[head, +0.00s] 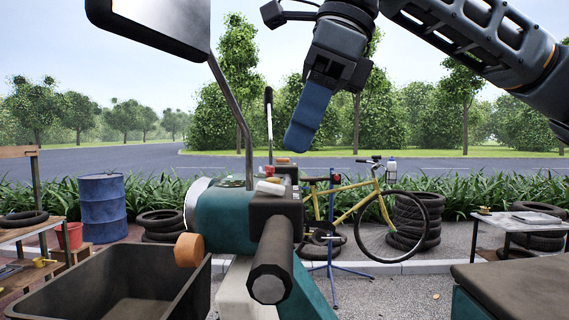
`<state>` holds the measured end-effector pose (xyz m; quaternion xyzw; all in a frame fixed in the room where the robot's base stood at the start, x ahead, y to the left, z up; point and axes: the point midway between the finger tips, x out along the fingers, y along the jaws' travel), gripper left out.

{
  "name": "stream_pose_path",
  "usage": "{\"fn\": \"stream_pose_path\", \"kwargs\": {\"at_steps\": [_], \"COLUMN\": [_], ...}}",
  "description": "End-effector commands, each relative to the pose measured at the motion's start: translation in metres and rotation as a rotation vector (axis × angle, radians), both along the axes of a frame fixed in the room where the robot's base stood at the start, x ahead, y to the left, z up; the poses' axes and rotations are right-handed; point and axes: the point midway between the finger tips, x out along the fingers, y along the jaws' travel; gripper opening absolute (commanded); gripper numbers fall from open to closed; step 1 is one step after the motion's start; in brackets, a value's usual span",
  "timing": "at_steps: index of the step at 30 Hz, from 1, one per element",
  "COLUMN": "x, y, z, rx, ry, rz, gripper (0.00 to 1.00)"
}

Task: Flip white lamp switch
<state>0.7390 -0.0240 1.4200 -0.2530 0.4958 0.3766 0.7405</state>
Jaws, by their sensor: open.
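My gripper (303,132) hangs from the upper middle, with its blue finger pointing down and slightly left. It is open, holds nothing and appears above and right of the teal machine (222,218). A small white and red piece (269,187) sits on the dark block (276,207) at the machine's top. I cannot tell whether it is the white lamp switch. A dark-framed panel with a pale face (170,18), perhaps a lamp head or a mirror, stands at upper left on a bent grey pole (235,112).
An upright lever with a black top (268,110) stands just left of my gripper. A thick dark handle (272,262) juts toward me. A dark bin (120,285) is at lower left, and a bench (515,277) is at lower right. A yellow bicycle (360,203) stands behind.

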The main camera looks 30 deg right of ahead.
Motion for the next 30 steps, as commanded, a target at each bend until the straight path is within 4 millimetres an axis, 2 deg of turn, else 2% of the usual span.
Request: {"fn": "stream_pose_path", "kwargs": {"at_steps": [9,14,21,30], "x": [0.010,0.011,0.012,0.012], "y": [0.014,0.016,0.017,0.016], "z": [-0.039,-0.047,-0.048,-0.048], "rx": [0.002,0.003,0.002,0.003], "ry": [0.001,0.000,0.000,-0.001], "rz": [0.002,0.001,0.000,0.000], "gripper": [0.49,0.49,0.49,0.20]}}
